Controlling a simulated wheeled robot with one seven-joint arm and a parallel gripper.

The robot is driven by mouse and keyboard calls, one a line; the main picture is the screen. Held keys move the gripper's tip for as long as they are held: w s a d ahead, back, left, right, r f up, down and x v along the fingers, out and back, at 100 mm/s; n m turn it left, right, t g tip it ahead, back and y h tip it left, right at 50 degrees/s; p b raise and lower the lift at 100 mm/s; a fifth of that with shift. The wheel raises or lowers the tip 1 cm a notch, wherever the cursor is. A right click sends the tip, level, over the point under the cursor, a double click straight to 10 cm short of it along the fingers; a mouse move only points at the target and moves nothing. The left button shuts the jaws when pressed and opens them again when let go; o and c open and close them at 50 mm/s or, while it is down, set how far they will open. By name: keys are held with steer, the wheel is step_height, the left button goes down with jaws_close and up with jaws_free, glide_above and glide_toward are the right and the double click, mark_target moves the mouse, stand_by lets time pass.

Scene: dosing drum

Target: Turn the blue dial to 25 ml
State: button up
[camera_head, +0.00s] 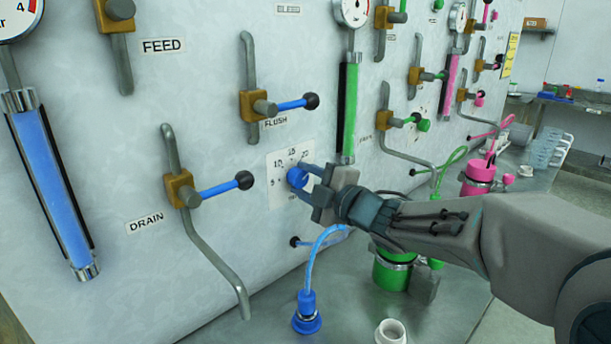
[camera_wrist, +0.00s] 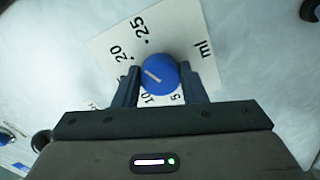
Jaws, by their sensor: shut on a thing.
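In the wrist view the blue dial (camera_wrist: 160,72) is between the two fingers of my gripper (camera_wrist: 160,80), one on each side. A white line slants across the left part of its face, but I cannot tell its exact reading. The scale plate (camera_wrist: 195,42) shows 25, 20, 10, 5 and ml; the left finger covers the part between 20 and 10.
The blue-handled FLUSH lever (camera_head: 292,104) is above the dial, and the blue-handled DRAIN lever (camera_head: 222,188) is to its left. A green tube gauge (camera_head: 348,110) stands up-right of it. A blue hose fitting (camera_head: 307,312) and a green container (camera_head: 392,270) stand below.

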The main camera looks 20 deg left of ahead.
steer(key=m+p, duration=0.2)
steer(key=m, duration=0.2)
steer(key=shift+m, duration=0.4)
steer(key=shift+f, duration=0.1)
stand_by(0.3)
steer(key=o, duration=1)
steer(key=shift+d, duration=0.1)
steer(key=v, duration=1.3)
steer(key=shift+s+d, duration=0.25)
steer(key=shift+d, duration=0.05)
